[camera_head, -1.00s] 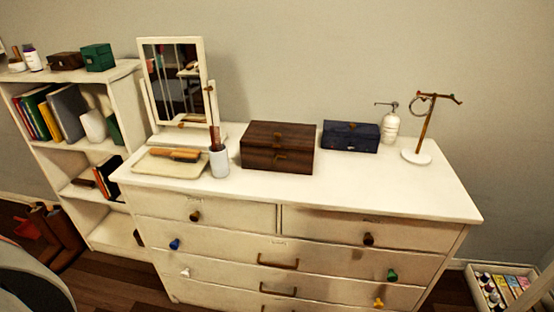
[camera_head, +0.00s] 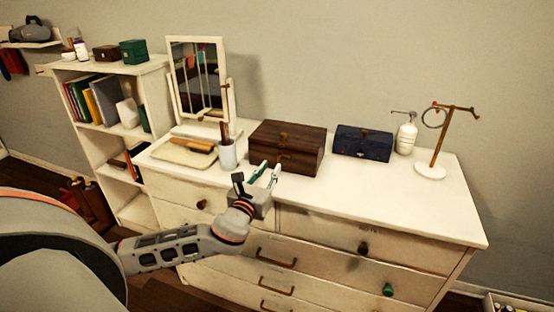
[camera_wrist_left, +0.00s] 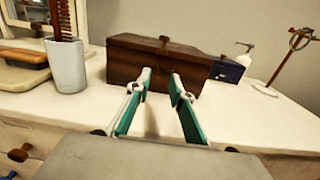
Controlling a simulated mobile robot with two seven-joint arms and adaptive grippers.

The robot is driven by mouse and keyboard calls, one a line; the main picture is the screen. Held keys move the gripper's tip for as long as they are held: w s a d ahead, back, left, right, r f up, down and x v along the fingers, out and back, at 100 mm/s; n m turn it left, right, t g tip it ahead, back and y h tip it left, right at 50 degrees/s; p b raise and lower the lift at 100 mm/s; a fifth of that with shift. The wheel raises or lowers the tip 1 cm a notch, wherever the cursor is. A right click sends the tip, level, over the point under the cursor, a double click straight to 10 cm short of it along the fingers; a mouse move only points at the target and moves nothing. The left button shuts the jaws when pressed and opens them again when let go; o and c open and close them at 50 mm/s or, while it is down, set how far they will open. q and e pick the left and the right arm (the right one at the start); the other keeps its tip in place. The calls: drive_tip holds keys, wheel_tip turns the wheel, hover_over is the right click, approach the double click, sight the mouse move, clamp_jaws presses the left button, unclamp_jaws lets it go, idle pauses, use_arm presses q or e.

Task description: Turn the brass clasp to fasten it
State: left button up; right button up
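The dark wooden box (camera_head: 300,150) stands closed on the white dresser top. Its small brass clasp (camera_head: 283,136) is at the front edge of the lid, and a second brass fitting (camera_head: 283,156) is lower on the front face. In the left wrist view the box (camera_wrist_left: 130,62) is straight ahead, with the brass clasp (camera_wrist_left: 164,40) above the fingers. My left gripper (camera_head: 266,176) is open and empty, just in front of the box's front face. Its two green-padded fingers (camera_wrist_left: 160,76) point at the box. My right gripper is not in view.
A grey cup with a brush (camera_head: 228,154) and a tray with a brush (camera_head: 185,153) are left of the box. A navy box (camera_head: 362,143), white dispenser (camera_head: 406,138) and brass stand (camera_head: 430,171) are right. The dresser's front right top is clear.

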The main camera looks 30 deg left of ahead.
sight(278, 157)
use_arm(q)
drive_tip(key=x, duration=0.7)
clamp_jaws()
